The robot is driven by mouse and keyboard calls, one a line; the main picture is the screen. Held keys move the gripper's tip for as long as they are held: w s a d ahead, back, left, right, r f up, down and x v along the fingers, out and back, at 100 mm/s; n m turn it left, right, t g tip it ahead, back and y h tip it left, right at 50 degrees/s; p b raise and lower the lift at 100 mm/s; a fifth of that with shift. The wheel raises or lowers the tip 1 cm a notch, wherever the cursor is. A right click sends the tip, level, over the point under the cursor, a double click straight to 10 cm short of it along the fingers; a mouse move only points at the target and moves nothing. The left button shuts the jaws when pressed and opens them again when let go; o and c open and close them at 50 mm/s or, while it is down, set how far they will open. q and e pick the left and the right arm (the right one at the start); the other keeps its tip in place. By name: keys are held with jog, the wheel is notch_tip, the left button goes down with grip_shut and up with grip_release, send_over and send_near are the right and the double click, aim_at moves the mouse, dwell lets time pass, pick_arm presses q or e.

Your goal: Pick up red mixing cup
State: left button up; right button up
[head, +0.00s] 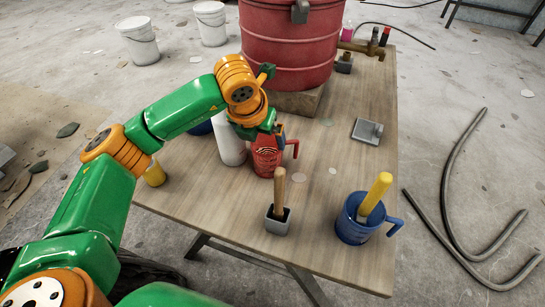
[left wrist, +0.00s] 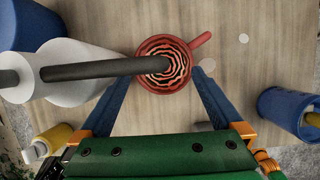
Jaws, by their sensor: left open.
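The red mixing cup (head: 267,162) stands upright on the wooden table, with its handle to the right. It holds a striped, ringed pattern inside and also shows at the top middle of the left wrist view (left wrist: 165,83). My left gripper (head: 270,132) is at the cup, seen from above its rim in the head view. In the left wrist view its two blue fingers (left wrist: 162,88) are apart, one toward each side of the cup's near wall. Whether they touch it I cannot tell. My right gripper is in neither view.
A white bottle (head: 230,145) stands close left of the cup; a dark rod (left wrist: 110,68) crosses over the cup in the left wrist view. A red drum (head: 290,50) stands behind.

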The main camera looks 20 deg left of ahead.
pick_arm(q)
jog(key=x, duration=0.7)
jog(key=shift+d+f, duration=0.25)
jog(key=shift+f, duration=0.1)
jog(key=c, duration=1.1)
